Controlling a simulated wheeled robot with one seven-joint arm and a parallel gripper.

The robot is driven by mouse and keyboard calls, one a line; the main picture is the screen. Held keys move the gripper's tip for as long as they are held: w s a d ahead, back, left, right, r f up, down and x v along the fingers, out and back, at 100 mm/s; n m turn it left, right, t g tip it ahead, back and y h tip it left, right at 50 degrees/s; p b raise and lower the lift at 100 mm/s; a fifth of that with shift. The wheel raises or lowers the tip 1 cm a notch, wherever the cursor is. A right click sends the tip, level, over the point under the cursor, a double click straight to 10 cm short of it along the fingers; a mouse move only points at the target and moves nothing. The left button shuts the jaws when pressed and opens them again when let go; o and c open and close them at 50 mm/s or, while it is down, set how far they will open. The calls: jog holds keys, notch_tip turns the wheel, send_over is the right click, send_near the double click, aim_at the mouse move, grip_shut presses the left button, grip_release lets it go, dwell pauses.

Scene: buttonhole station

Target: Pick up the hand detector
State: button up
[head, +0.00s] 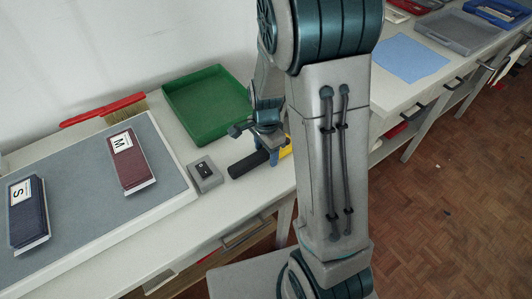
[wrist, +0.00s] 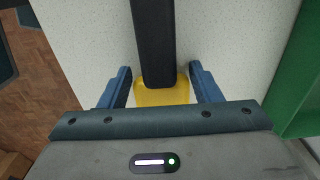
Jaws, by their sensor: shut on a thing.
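The hand detector (head: 248,164) has a black bar and a yellow section, and it is on or just above the white table in the head view. In the wrist view the black bar points away from me, and the yellow part (wrist: 162,94) sits between the fingers. My gripper (wrist: 161,80) is shut on the hand detector, with one blue finger against each side near the yellow part. In the head view my gripper (head: 268,140) is over the detector, and my arm hides part of its yellow end.
A small grey switch box (head: 205,175) stands just left of the detector. A green tray (head: 207,105) is behind it. A grey mat (head: 85,185) holds a maroon M pack (head: 130,165) and a navy S pack (head: 28,213). A red-handled brush (head: 105,110) lies behind the mat.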

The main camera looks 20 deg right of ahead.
jog(key=shift+r, duration=0.5)
jog(key=r, duration=0.3)
jog(key=shift+w+d+r, duration=0.15)
jog(key=shift+w+r, duration=0.15)
jog(key=shift+w, duration=0.05)
jog(key=w+d+r, duration=0.5)
jog(key=w+r, duration=0.1)
jog(key=w, duration=0.3)
jog(key=shift+w+d+r, duration=0.15)
jog(key=shift+w+r, duration=0.1)
jog(key=shift+w, duration=0.05)
jog(key=o, duration=0.4)
jog(key=shift+c, duration=0.8)
